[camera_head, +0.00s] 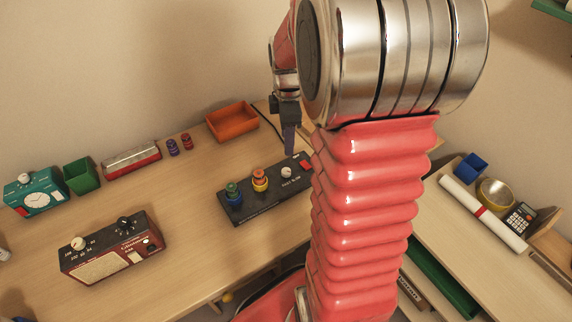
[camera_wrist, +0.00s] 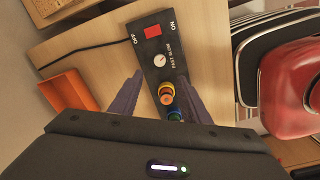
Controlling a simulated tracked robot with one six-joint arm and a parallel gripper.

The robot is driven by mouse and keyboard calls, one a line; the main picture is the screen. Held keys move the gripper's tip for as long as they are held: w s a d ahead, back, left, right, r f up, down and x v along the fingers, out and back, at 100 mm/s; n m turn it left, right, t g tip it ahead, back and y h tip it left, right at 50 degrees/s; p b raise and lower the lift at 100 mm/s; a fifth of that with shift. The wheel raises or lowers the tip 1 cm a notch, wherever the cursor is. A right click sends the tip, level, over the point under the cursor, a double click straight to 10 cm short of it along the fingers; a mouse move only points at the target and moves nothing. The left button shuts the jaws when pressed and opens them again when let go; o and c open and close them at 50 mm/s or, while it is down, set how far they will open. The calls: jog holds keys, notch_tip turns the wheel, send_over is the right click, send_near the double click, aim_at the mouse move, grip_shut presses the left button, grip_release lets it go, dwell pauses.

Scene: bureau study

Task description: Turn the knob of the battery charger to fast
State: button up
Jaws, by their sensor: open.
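The battery charger (camera_head: 262,203) is a long black box on the desk, partly behind my arm on its right. Its white knob (camera_head: 287,172) also shows in the wrist view (camera_wrist: 159,60), beside the lettering "FAST SLOW"; I cannot tell where it points. A red switch (camera_wrist: 152,31) sits between "OFF" and "ON". Coloured batteries stand in the charger: an orange and yellow one (camera_head: 260,180) and a green and blue one (camera_head: 233,194). My gripper (camera_head: 289,150) points down above the charger's far side. In the wrist view its open, empty fingers (camera_wrist: 158,76) flank the charger, with the knob just beyond the tips.
A dark red radio (camera_head: 112,247), teal clock (camera_head: 36,191), green box (camera_head: 81,176) and stapler-like red and silver item (camera_head: 132,159) lie left. Desk between radio and charger is clear.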

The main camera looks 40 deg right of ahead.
aim_at(287, 170)
jog(key=shift+f, duration=0.1)
jog(key=f, duration=1.3)
jog(key=shift+w+d+f, duration=0.1)
jog(key=shift+w+f, duration=0.15)
jog(key=shift+f, duration=0.05)
jog(key=shift+d, duration=0.1)
jog(key=c, duration=1)
